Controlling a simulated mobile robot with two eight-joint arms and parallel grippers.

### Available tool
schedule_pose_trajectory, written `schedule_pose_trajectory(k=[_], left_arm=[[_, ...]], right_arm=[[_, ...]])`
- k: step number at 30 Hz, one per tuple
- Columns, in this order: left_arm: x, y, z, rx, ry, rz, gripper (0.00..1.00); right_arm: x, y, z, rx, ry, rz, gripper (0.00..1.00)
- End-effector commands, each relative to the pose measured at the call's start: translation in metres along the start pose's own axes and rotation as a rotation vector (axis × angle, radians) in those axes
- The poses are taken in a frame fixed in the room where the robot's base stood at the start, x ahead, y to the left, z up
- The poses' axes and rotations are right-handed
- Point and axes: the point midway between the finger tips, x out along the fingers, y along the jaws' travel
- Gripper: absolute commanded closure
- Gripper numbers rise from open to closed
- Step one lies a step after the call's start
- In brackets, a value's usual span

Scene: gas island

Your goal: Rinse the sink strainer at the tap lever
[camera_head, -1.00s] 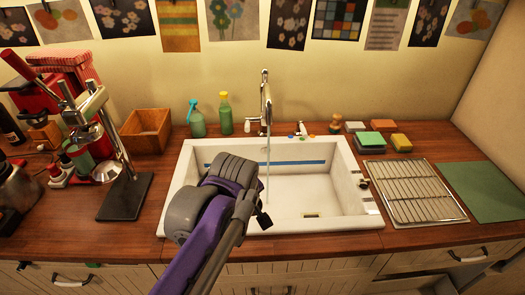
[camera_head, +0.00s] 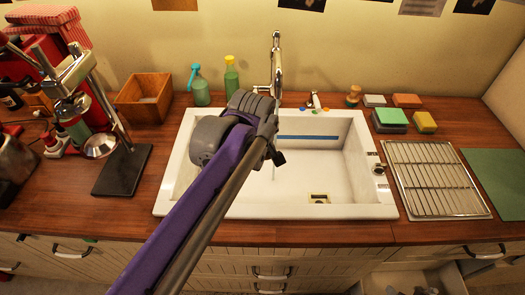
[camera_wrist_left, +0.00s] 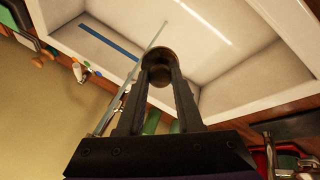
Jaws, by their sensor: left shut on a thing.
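My left gripper (camera_head: 277,156) is over the white sink (camera_head: 180,178), in front of the tap. It is shut on the sink strainer (camera_wrist_left: 159,64), a round dark metal cup held between the fingertips in the wrist view. In the head view my arm and gripper mostly hide the strainer. The chrome tap (camera_head: 277,62) stands behind the sink, with its lever at its left, partly hidden by my gripper. A thin water stream (camera_wrist_left: 148,50) passes beside the strainer in the wrist view; I cannot tell whether it touches it. My right gripper is not in view.
A green bottle (camera_head: 231,77) and a teal spray bottle (camera_head: 199,88) stand left of the tap. Sponges (camera_head: 425,122) lie right of it. A wire rack (camera_head: 432,180) is right of the sink. A metal press stand (camera_head: 122,170) and wooden box (camera_head: 145,100) are at the left.

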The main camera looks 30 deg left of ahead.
Motion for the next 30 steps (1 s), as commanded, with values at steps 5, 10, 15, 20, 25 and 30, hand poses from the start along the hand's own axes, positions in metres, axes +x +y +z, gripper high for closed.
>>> schedule_pose_trajectory(k=[5, 10, 15, 20, 25, 30], left_arm=[[0.013, 0.009, -0.010, 0.001, 0.000, -0.001, 1.00], [0.023, 0.018, -0.021, 0.000, 0.001, -0.001, 1.00], [0.034, 0.028, -0.030, 0.000, 0.001, 0.000, 1.00], [0.043, 0.037, -0.040, 0.001, 0.001, 0.000, 1.00], [0.053, 0.046, -0.049, 0.000, 0.001, 0.001, 1.00], [0.059, 0.052, -0.056, 0.000, 0.001, 0.001, 1.00]], right_arm=[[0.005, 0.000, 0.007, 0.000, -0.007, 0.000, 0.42], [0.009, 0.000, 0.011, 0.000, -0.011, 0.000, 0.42], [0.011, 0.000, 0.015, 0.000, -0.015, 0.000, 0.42], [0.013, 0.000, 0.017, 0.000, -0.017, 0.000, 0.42], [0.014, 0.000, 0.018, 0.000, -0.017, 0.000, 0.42], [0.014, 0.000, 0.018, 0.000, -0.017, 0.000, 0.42]])
